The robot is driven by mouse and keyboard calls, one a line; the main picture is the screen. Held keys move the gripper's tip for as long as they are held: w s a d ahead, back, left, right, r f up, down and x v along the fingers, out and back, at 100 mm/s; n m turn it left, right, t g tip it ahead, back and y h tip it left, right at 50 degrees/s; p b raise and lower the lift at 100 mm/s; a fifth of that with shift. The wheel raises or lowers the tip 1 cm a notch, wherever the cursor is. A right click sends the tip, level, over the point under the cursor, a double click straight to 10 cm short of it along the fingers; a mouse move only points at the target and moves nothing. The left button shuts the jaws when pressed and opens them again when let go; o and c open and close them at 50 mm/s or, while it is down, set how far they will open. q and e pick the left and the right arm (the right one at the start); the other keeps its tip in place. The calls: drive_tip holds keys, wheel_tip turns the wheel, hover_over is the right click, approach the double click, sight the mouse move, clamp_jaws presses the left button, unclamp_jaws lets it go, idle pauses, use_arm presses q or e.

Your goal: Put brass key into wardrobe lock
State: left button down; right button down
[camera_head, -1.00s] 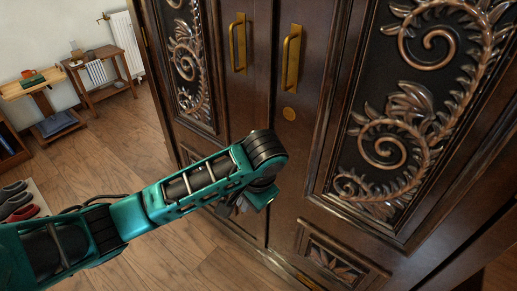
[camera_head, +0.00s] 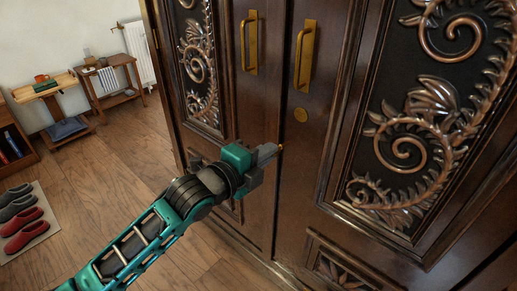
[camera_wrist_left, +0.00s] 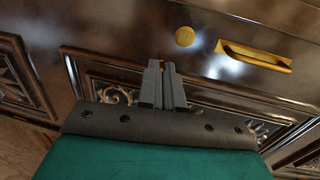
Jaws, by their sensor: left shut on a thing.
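The wardrobe (camera_head: 330,150) has dark wooden doors. A round brass lock plate (camera_head: 301,115) sits below the right door's handle. It also shows in the left wrist view (camera_wrist_left: 185,37). My left gripper (camera_head: 270,152) is in front of the doors, below and left of the lock plate in the head view. Its fingers (camera_wrist_left: 163,88) are shut on the brass key. Only a small brass bit of the key (camera_head: 281,147) shows at the fingertips; the fingers hide the rest. In the wrist view the key tip is apart from the lock plate. My right gripper is not in view.
Two brass pull handles (camera_head: 304,55) (camera_head: 250,42) stand out from the doors above the lock plate. Carved panels (camera_head: 415,130) are raised on the doors. Shoes on a mat (camera_head: 40,240) and small tables (camera_head: 115,85) are at the left. The floor between is clear.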

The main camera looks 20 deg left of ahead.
use_arm(q)
drive_tip(key=shift+s+a+r+t+h+b, duration=0.1)
drive_tip(key=shift+a+r+t+h+b, duration=0.1)
drive_tip(key=shift+a+r+t, duration=0.3)
drive_tip(key=shift+s+a+r+t+h+b, duration=0.1)
drive_tip(key=shift+a+r+t+h, duration=0.1)
drive_tip(key=shift+r, duration=0.5)
drive_tip(key=x, duration=0.5)
drive_tip(key=shift+w+p, duration=0.3)
drive_tip(key=shift+w, duration=0.1)
drive_tip(key=shift+a+p, duration=0.1)
drive_tip(key=shift+p, duration=0.2)
